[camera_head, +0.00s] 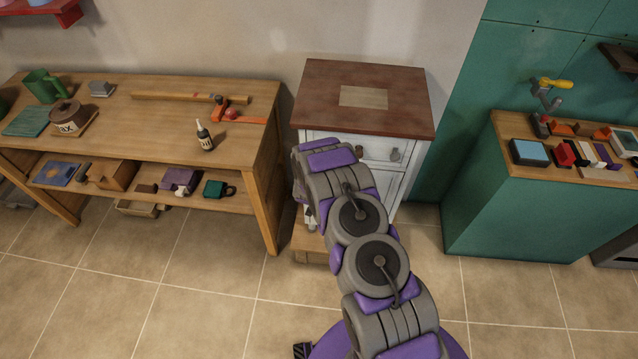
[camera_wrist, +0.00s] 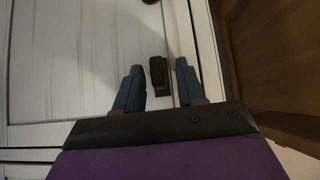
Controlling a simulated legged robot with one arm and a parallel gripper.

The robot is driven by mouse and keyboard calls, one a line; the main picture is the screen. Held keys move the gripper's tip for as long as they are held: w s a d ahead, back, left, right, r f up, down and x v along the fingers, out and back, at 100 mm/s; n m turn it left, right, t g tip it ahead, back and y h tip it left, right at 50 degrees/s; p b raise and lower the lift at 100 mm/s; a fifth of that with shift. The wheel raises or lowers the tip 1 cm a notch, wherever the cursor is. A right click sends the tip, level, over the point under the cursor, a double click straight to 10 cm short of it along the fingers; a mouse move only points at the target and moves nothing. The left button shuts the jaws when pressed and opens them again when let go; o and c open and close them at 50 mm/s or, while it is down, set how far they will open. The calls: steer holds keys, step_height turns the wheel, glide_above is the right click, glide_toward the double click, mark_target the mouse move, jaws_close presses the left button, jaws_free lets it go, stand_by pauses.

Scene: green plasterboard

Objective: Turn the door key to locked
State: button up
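The white cabinet (camera_head: 384,178) with a reddish-brown top stands in the middle of the head view. My arm hides most of its front and my gripper there. In the wrist view, the white door (camera_wrist: 75,60) fills the left and middle. A small dark piece, apparently the door key (camera_wrist: 157,70), stands out near the door's right edge. My gripper (camera_wrist: 159,67) is open, with one blue-grey finger on each side of the key. Gaps show between the key and both fingers; I cannot tell the depth between them.
A wooden workbench (camera_head: 150,105) with tools and a bottle (camera_head: 204,135) stands left of the cabinet. A green counter (camera_head: 520,215) with several small items stands at right. A brown panel (camera_wrist: 270,60) is close on the right in the wrist view. Tiled floor (camera_head: 200,290) is clear in front.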

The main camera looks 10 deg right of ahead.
steer(key=p+v, duration=0.2)
steer(key=v, duration=1.5)
steer(key=shift+r, duration=0.15)
steer(key=s+a+r+n+g+y, duration=0.1)
steer(key=s+a+r+g+y, duration=0.15)
steer(key=s+r, duration=0.65)
steer(key=s+a+r+n+g+y, duration=0.1)
steer(key=s+r+g+y, duration=0.2)
steer(key=r, duration=0.9)
steer(key=s+d+r+g, duration=0.1)
steer(key=s+r, duration=0.3)
steer(key=s, duration=0.5)
steer(key=s+d+r+n+g+h, duration=0.1)
steer(key=s+d+r, duration=0.3)
steer(key=s, duration=0.6)
steer(key=s+d+r+g+h, duration=0.1)
steer(key=s+r, duration=0.4)
steer(key=s, duration=0.5)
steer(key=shift+s+d+n+g, duration=0.2)
steer(key=shift+d+n+g, duration=0.1)
steer(key=shift+d+g, duration=0.5)
steer(key=shift+a+h, duration=0.15)
steer(key=shift+h, duration=0.1)
